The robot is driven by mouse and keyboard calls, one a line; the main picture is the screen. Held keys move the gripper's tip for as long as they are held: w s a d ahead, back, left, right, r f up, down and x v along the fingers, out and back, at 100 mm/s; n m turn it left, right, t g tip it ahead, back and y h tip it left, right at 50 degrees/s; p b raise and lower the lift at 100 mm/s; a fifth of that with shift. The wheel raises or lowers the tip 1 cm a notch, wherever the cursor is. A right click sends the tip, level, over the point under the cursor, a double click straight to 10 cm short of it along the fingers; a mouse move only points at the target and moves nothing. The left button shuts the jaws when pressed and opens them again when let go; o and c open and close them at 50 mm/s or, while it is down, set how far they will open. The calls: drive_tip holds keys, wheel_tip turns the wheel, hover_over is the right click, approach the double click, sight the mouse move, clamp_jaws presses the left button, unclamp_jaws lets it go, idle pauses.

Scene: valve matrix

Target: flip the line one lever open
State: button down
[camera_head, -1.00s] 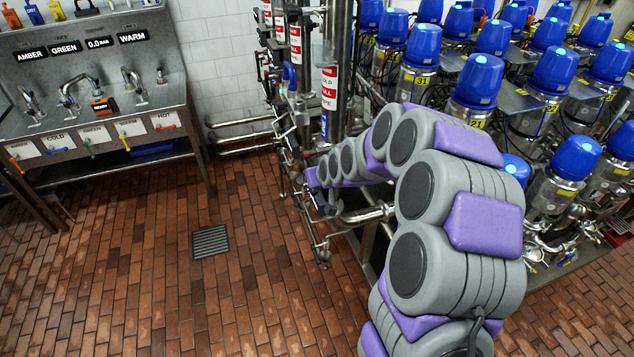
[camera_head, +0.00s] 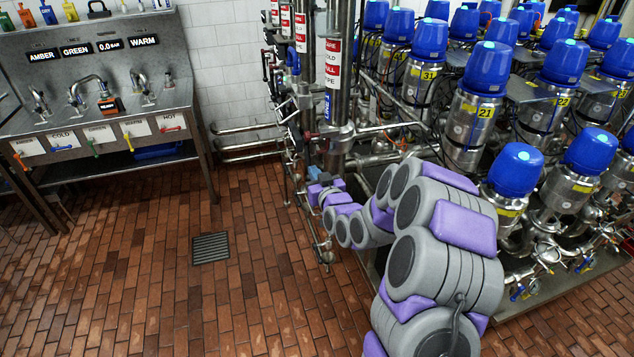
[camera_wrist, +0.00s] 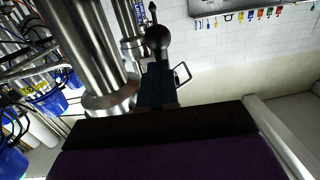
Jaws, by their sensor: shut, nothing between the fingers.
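My gripper (camera_head: 318,192) is at the far end of my bent arm, low beside the steel pipe stand; in the wrist view its dark narrow jaws (camera_wrist: 155,88) point up the picture and are shut. A dark ball-ended part (camera_wrist: 158,38) stands just beyond the jaw tips; I cannot tell whether it is a lever or whether they touch. A tall steel pipe (camera_head: 337,70) carries red and white labels and a blue label (camera_head: 328,106). Which lever belongs to line one cannot be made out; a small red handle (camera_head: 309,135) shows among the fittings.
Blue-capped steel valves (camera_head: 485,100) stand in rows at the right. A steel sink bench (camera_head: 110,115) with taps is at the left. The brick floor around the drain grate (camera_head: 210,248) is clear. A thick pipe (camera_wrist: 85,45) stands close to the jaws.

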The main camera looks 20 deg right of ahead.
drive_tip(key=w+f+t+b, duration=0.1)
drive_tip(key=w+t, duration=0.1)
drive_tip(key=shift+f+t, duration=0.4)
drive_tip(key=shift+w+f+b, duration=0.1)
drive_tip(key=shift+w+b, duration=0.2)
drive_tip(key=shift+w, duration=0.3)
